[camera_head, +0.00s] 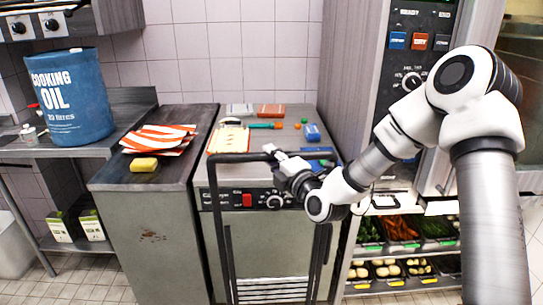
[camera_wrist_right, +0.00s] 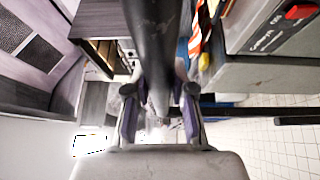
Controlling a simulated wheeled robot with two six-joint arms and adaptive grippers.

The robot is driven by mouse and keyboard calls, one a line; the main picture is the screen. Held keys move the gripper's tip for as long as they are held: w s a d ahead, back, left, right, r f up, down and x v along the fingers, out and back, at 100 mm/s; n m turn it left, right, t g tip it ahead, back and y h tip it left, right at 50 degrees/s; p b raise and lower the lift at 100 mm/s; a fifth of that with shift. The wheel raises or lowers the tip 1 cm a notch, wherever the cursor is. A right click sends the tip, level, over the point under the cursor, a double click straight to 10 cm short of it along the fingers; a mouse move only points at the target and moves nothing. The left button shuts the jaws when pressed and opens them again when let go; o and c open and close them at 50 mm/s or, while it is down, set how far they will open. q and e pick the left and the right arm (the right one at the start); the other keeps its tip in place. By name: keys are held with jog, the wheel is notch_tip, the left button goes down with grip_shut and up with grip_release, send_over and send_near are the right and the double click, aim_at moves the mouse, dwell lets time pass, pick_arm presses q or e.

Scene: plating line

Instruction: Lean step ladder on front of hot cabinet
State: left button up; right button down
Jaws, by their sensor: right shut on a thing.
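The step ladder (camera_head: 222,235) is a dark tubular frame with a light slatted step low down. It stands roughly upright in front of a low steel cabinet (camera_head: 262,246) with a black control panel, red switch and knobs, which may be the hot cabinet. Whether they touch, I cannot tell. In the right wrist view, the dark rail (camera_wrist_right: 154,40) runs between the fingers of my right gripper (camera_wrist_right: 160,98). The ladder's feet are out of frame. My left gripper is not in view.
Left of the cabinet, a dark counter (camera_head: 110,178) bears striped cloths (camera_head: 160,138) and a yellow sponge (camera_head: 144,164). A blue cooking oil drum (camera_head: 72,100) stands on the left table. A tall cabinet with controls (camera_head: 412,80) and vegetable shelves (camera_head: 402,228) are at the right.

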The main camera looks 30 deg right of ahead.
jog(key=shift+s+a+r, duration=0.15)
jog(key=shift+s+a, duration=0.3)
jog(key=shift+s, duration=0.3)
jog(key=shift+s+a+r, duration=0.1)
jog(key=shift+s+a, duration=0.3)
jog(key=shift+s, duration=0.35)
dwell(1.1)
jog(key=shift+f+b, duration=1.15)
jog(key=shift+f, duration=0.25)
dwell(0.9)
jog(key=shift+s+a+f, duration=0.15)
jog(key=shift+f, duration=0.2)
dwell(0.3)
jog(key=shift+g, duration=0.3)
jog(key=w+d, duration=0.1)
jog(key=w, duration=0.1)
jog(key=w+d+p, duration=0.1)
jog(key=w, duration=0.1)
jog(key=shift+d+f, duration=0.15)
jog(key=shift+d, duration=0.05)
dwell(0.5)
dwell(0.3)
